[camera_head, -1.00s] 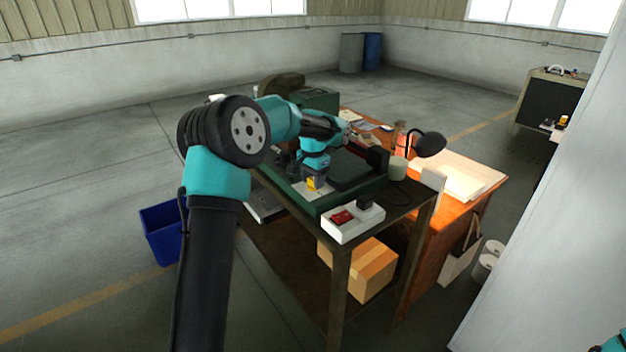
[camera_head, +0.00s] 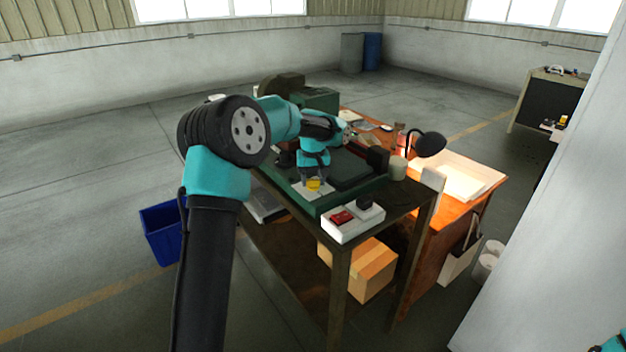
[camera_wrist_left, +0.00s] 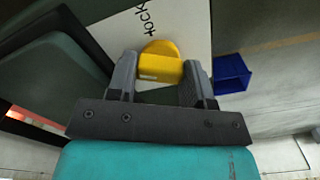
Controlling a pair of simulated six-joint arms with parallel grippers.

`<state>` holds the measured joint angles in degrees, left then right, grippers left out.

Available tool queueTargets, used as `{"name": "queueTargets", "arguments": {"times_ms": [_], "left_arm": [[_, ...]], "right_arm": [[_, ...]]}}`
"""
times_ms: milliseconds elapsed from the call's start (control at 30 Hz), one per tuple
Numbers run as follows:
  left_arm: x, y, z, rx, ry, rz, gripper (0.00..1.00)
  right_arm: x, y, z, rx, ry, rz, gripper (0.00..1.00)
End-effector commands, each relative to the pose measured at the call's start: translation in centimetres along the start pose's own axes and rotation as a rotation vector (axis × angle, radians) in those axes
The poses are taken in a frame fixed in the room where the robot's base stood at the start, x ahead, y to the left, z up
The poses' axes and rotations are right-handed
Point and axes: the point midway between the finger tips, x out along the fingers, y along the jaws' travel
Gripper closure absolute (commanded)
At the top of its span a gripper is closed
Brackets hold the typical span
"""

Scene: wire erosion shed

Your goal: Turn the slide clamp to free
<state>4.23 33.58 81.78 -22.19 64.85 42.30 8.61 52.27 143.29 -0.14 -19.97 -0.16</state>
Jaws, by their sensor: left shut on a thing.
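The slide clamp shows as a yellow knob (camera_head: 314,185) on a white plate (camera_head: 300,191) at the front of the green machine bed. In the left wrist view the yellow knob (camera_wrist_left: 160,64) sits between the two dark fingers. The white plate (camera_wrist_left: 192,20) behind it carries black lettering, partly cut off, that seems to read "lock". My left gripper (camera_head: 313,180) reaches down over the knob and is shut on it. The fingers hide the knob's sides, and the "free" marking is not visible. Only a teal scrap of my right arm shows at the bottom right corner.
A white control box (camera_head: 353,224) with a red switch stands at the table's front corner. A black desk lamp (camera_head: 430,145) and a pale cup (camera_head: 397,168) are to the right. A blue bin (camera_head: 163,234) stands on the floor, with a cardboard box (camera_head: 358,270) under the table.

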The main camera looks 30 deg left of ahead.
Motion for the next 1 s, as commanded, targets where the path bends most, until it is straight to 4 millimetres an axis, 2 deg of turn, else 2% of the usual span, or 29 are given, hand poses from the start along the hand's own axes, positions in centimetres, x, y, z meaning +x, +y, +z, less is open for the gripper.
{"name": "queueTargets", "arguments": {"times_ms": [500, 700, 1000], "left_arm": [[-0.06, -0.01, -0.02, -0.422, 0.001, 0.000, 0.77], [-0.06, -0.01, -0.02, -0.499, 0.001, 0.000, 0.77], [-0.07, -0.01, -0.02, -0.527, 0.001, 0.001, 0.77]], "right_arm": [[0.00, 0.00, 0.00, 0.000, 0.000, 0.000, 1.00], [0.00, 0.00, 0.00, 0.000, 0.000, 0.000, 1.00], [0.00, 0.00, 0.00, 0.000, 0.000, 0.000, 1.00]]}}
